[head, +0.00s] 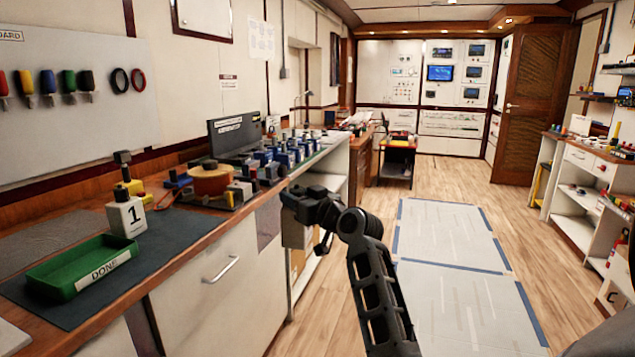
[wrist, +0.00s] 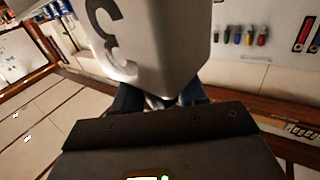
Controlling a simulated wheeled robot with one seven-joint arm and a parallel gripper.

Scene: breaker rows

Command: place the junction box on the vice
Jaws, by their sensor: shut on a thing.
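A pale grey box with a dark figure 3, which looks like the junction box (wrist: 150,40), fills the upper middle of the wrist view. My gripper (wrist: 158,102) is shut on its lower end, with a dark finger at each side. In the head view my gripper (head: 292,202) is in front of the counter's cabinet side, above the floor. The held box cannot be made out clearly there. I cannot pick out the vice with certainty among the items on the counter.
On the left counter stand a white block marked 1 (head: 127,215), a green tray marked DONE (head: 80,268), an orange spool (head: 211,179) and rows of blue-and-white devices (head: 285,152). The dark mat (head: 180,228) has bare room.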

